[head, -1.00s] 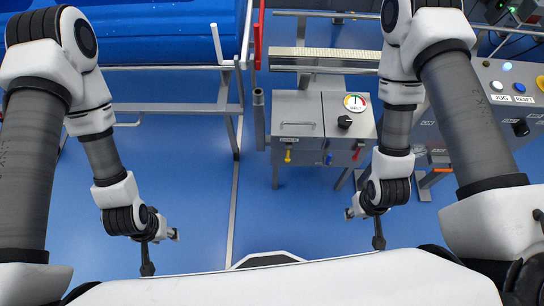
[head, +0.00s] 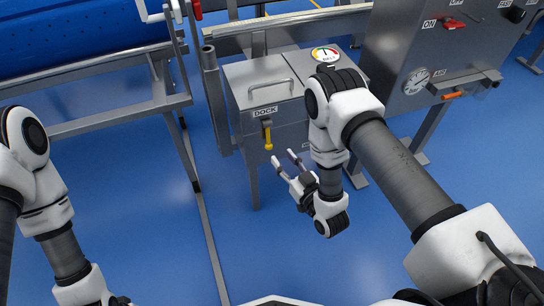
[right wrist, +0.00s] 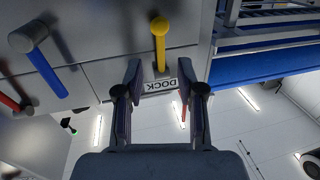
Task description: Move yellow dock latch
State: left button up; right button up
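The yellow dock latch (head: 268,139) is a small lever hanging down on the front of a grey metal box, just below a label reading DOCK. My right gripper (head: 283,157) is in front of the box, a little right of and below the latch, fingers apart. In the right wrist view the yellow latch (right wrist: 160,40) lies beyond the gap between the open fingers (right wrist: 160,80), with the DOCK label upside down. The gripper is empty and does not touch the latch. My left arm shows at the lower left; its gripper is out of the picture.
The grey box (head: 240,80) has a lid handle and a dial on top. A blue lever (right wrist: 47,73) and a red one (right wrist: 14,103) show in the right wrist view. A blue tub (head: 80,35) on a rail frame stands left. A grey panel (head: 410,60) stands right.

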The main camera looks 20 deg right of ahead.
aim_at(269, 141)
jog(key=b+x, duration=0.1)
jog(key=x, duration=0.6)
jog(key=shift+r+b, duration=0.15)
jog(key=shift+b, duration=0.15)
jog(key=shift+c, duration=0.2)
grip_shut()
